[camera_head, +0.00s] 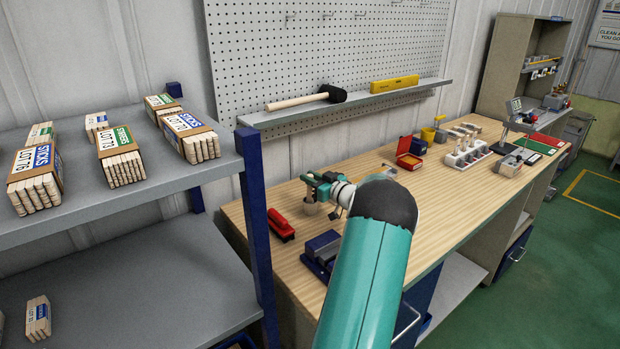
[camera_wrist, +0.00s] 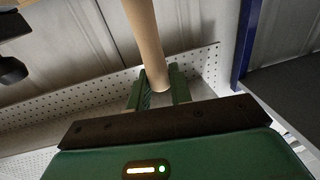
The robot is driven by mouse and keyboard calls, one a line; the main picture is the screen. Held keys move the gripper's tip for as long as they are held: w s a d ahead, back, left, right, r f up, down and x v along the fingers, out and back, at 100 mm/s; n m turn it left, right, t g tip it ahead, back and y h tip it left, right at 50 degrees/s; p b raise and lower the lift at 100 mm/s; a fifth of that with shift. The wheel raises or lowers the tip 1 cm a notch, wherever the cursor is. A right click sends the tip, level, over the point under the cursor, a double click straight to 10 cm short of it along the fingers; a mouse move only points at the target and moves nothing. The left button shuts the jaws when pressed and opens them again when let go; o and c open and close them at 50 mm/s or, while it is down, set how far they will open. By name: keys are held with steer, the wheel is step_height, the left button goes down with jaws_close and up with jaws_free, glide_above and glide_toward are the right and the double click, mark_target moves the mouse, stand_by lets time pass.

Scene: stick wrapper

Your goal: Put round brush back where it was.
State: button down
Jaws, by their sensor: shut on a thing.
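My gripper (camera_head: 314,184) is over the near left part of the wooden bench, close to the wall side. In the wrist view its two green fingers (camera_wrist: 159,90) are shut on a pale wooden round handle (camera_wrist: 143,40). The handle runs from between the fingers to the top edge of that view; I take it to be the round brush. Its bristle end does not show there. In the head view only a small pale piece shows below the fingers, and I cannot make out bristles.
A red stapler-like thing (camera_head: 281,226) and a blue holder (camera_head: 320,248) are on the bench near my gripper. An open red box (camera_head: 410,153) and a white rack (camera_head: 467,156) stand farther right. A mallet (camera_head: 305,101) lies on the wall shelf. A blue post (camera_head: 255,205) stands left.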

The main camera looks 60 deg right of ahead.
steer(key=shift+s, duration=0.1)
steer(key=c, duration=1.6)
jaws_free()
steer(key=shift+f, duration=0.15)
steer(key=shift+c, duration=0.2)
steer(key=o, duration=0.4)
steer(key=shift+s+r, duration=0.2)
steer(key=v, duration=1.1)
steer(key=shift+s+a, duration=0.2)
